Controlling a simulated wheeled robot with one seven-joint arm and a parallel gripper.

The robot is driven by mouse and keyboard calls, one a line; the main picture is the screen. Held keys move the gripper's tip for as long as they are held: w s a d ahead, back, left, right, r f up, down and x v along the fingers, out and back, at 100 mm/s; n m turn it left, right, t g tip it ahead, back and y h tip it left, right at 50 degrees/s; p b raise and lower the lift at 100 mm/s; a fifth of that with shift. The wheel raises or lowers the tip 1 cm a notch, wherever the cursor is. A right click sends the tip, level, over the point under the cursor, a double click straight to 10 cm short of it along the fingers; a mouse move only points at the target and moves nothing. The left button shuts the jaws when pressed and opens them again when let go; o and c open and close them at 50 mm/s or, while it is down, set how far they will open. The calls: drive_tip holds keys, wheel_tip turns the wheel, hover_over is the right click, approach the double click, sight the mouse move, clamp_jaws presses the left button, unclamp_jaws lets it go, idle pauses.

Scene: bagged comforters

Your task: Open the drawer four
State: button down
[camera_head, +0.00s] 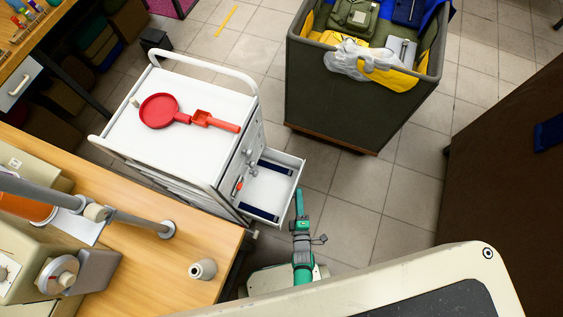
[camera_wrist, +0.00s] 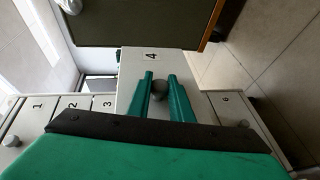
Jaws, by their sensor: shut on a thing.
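Drawer four (camera_head: 268,188) is pulled out from the right side of the white cart (camera_head: 150,145) in the head view. Its inside shows a pale floor with dark blue strips and no loose thing that I can see. In the wrist view its front panel, marked 4 (camera_wrist: 135,72), stands forward of the fronts marked 1, 2, 3 and 6. My gripper (camera_wrist: 160,77), with green fingers, is shut on the round grey knob (camera_wrist: 158,91) of drawer four. In the head view my gripper (camera_head: 299,197) is at the drawer's outer front.
A red pan (camera_head: 160,110) and red scoop (camera_head: 215,122) lie on the cart's top. A dark green bin (camera_head: 350,110) with bags stands behind the drawer, to the right. A wooden table (camera_head: 150,225) is at the left front. Tiled floor (camera_head: 400,165) is clear to the right.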

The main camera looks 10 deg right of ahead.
drive_tip(key=s+d, duration=0.5)
drive_tip(key=d, duration=0.2)
drive_tip(key=shift+d, duration=0.25)
drive_tip(key=c, duration=1.6)
unclamp_jaws()
drive_tip(key=v, duration=1)
drive_tip(key=shift+s+a+r, duration=0.15)
drive_tip(key=shift+s, duration=0.2)
